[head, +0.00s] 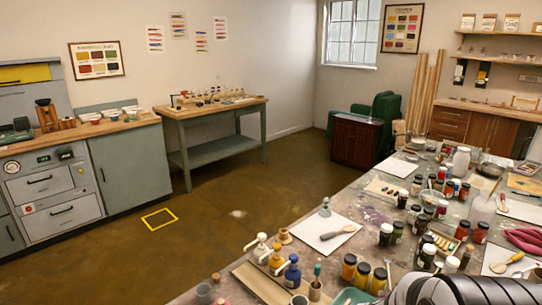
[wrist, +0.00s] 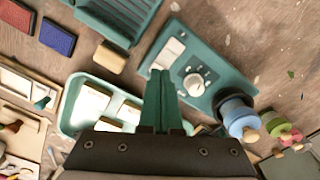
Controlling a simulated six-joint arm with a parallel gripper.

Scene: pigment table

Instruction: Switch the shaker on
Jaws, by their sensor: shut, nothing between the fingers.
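In the wrist view a teal unit, which looks like the shaker (wrist: 215,62), lies in the upper middle. Its panel carries a pale rocker switch (wrist: 170,49) and a round white dial (wrist: 194,84). Which way the rocker is set I cannot tell. My gripper (wrist: 161,74) is shut and empty, with its teal fingertips just below the rocker in the picture. Whether they touch the panel is unclear. The gripper and the shaker do not show clearly in the head view.
A teal tray with pale blocks (wrist: 68,122) lies left of my fingers. Blue (wrist: 240,113) and green (wrist: 275,122) spools stand at the right. Red (wrist: 15,14) and blue (wrist: 57,38) pads lie upper left. In the head view, many jars (head: 350,267) crowd the worktable (head: 349,205).

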